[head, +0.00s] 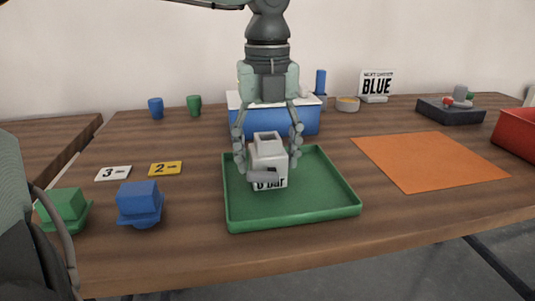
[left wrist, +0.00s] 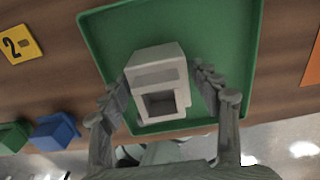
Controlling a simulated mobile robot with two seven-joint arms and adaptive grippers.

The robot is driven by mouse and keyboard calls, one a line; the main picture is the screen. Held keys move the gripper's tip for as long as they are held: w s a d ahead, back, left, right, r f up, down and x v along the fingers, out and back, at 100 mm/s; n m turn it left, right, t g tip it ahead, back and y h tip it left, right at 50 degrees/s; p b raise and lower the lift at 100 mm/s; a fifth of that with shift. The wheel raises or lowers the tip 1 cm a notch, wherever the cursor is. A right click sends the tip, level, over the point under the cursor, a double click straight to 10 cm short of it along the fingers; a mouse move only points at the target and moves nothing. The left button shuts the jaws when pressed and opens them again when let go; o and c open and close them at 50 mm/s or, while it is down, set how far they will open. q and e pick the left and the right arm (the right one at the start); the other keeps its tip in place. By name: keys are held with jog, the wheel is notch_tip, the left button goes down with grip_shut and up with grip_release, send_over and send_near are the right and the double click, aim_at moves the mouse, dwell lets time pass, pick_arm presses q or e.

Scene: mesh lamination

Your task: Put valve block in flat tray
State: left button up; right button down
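The valve block (head: 268,178), pale grey with a square opening on top and a "6 bar" label, is upright over the left rear part of the flat green tray (head: 315,205). It appears to rest on the tray floor. My left gripper (head: 268,165) points down over it, with one finger on each side. The left wrist view shows the block (left wrist: 160,80) between the fingertips (left wrist: 160,75), with narrow gaps beside it, so the fingers look open. The tray (left wrist: 225,40) lies beneath. My right gripper is not in view.
A blue bin (head: 270,122) stands close behind the tray. Blue (head: 139,203) and green (head: 63,210) blocks are at the left, with number cards behind. An orange mat (head: 430,160) lies at the right, with a dark tray (head: 450,110) and red bin (head: 518,133) beyond.

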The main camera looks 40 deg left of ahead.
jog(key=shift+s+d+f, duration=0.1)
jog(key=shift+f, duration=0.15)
pick_arm(q)
jog(key=shift+r, duration=0.2)
notch_tip(320, 180, up, 12)
jog(key=shift+p, duration=0.4)
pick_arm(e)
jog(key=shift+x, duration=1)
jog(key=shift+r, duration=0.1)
pick_arm(q)
jog(key=shift+f, duration=0.1)
